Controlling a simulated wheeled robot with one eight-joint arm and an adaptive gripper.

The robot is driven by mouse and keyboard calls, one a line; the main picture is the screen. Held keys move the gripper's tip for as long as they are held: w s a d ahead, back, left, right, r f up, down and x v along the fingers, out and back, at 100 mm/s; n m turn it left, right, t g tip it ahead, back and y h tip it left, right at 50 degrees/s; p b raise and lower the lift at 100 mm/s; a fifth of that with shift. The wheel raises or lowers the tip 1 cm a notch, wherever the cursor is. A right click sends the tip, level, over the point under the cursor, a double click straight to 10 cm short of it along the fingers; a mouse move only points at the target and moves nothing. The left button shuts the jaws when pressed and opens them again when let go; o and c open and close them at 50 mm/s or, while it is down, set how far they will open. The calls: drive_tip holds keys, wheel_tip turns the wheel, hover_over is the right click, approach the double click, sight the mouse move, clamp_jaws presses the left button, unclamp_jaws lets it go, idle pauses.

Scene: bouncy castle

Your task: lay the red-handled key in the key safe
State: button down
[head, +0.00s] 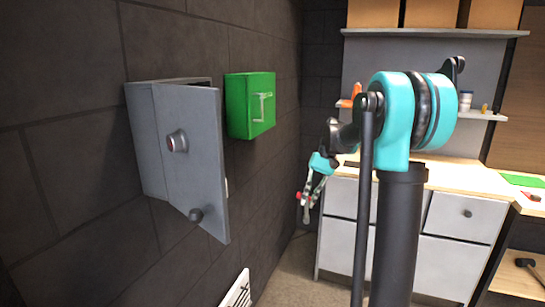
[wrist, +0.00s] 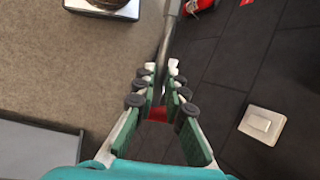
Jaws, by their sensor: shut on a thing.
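The grey key safe (head: 146,140) is on the dark wall at the left of the head view. Its door (head: 192,150), with a round knob, stands ajar and hides the inside. My gripper (head: 305,198) is well to the right of the safe, pointing down. In the wrist view, my gripper (wrist: 162,68) is shut on the red-handled key; its red handle (wrist: 157,114) shows between the fingers. A grey shaft (wrist: 170,35) runs out beyond the fingertips. In the head view, the key's red part (head: 298,196) is small at the fingers.
A green box (head: 250,105) with a handle hangs on the wall right of the safe. A workbench with drawers (head: 463,213) stands behind my arm. The wrist view shows a white wall switch (wrist: 262,124) and a red object (wrist: 201,5) at the top. Floor between wall and bench looks clear.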

drive_tip(key=s+a+r+m+t+y, duration=0.1)
drive_tip(key=s+a+r+y, duration=0.1)
drive_tip(key=s+a+r, duration=0.35)
drive_tip(key=s+a+r+t+y, duration=0.1)
drive_tip(key=s+a+r+y, duration=0.2)
drive_tip(key=s+r, duration=0.45)
drive_tip(key=s+a+r+m+t+y, duration=0.15)
drive_tip(key=s+a+r, duration=0.25)
drive_tip(key=r, duration=0.5)
drive_tip(key=shift+n+y, duration=0.35)
drive_tip(key=shift+n, duration=0.1)
drive_tip(key=shift+w+a+f, duration=0.15)
drive_tip(key=shift+w+a, duration=1.4)
drive_tip(key=shift+a, duration=2.1)
drive_tip(key=shift+w+a+f, duration=0.15)
drive_tip(key=shift+w+a, duration=1.35)
drive_tip(key=shift+a, duration=2.1)
drive_tip(key=shift+w+a+f, duration=0.15)
drive_tip(key=shift+w+a, duration=1.4)
drive_tip(key=shift+a, duration=2.1)
drive_tip(key=shift+w+a+f, duration=0.1)
drive_tip(key=shift+f, duration=1.4)
drive_tip(key=c, duration=1.5)
unclamp_jaws()
